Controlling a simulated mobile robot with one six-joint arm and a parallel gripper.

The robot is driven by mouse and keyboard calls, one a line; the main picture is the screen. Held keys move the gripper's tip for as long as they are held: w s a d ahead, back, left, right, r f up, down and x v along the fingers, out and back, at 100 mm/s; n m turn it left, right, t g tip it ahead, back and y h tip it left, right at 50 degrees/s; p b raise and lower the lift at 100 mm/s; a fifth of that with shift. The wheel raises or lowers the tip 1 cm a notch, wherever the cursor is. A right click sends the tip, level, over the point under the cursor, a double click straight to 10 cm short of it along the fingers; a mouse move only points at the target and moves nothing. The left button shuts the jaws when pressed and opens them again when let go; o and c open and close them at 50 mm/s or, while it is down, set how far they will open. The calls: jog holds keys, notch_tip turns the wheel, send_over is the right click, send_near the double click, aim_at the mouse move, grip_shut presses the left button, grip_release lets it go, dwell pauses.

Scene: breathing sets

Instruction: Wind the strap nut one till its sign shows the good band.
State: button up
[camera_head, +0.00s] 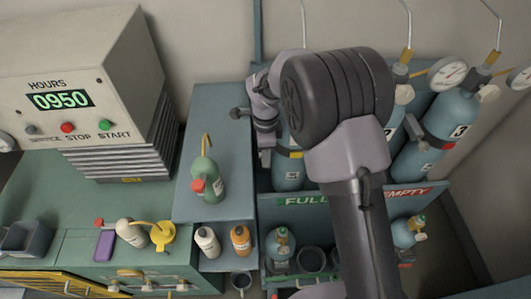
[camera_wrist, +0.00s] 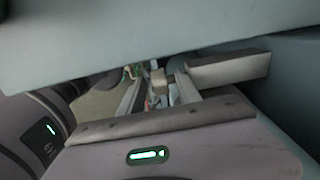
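The leftmost blue cylinder (camera_head: 288,174) stands in the rack, mostly hidden behind my arm. A dark strap with a yellow patch (camera_head: 291,154) crosses it. I cannot make out the strap nut or a sign with a good band in either view. My wrist is beside this cylinder's upper part in the head view; the fingertips cannot be made out there. I cannot tell how far beyond the fingers that block is.
A large teal surface (camera_wrist: 120,40) fills the top of the wrist view, very near. Cylinder 3 (camera_head: 450,125) stands at the right, with a gauge (camera_head: 447,73) above. A green bottle (camera_head: 207,178) stands on the cabinet left of my wrist. Small bottles (camera_head: 240,240) sit below.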

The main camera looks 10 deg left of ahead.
grip_shut()
jog(key=shift+a, duration=0.1)
jog(key=h, duration=0.2)
jog(key=shift+a+t+h, duration=0.2)
jog(key=shift+t+h, duration=0.2)
jog(key=shift+a+t+h+b, duration=0.1)
jog(key=shift+t+h+b, duration=0.35)
jog(key=shift+h, duration=0.95)
grip_release()
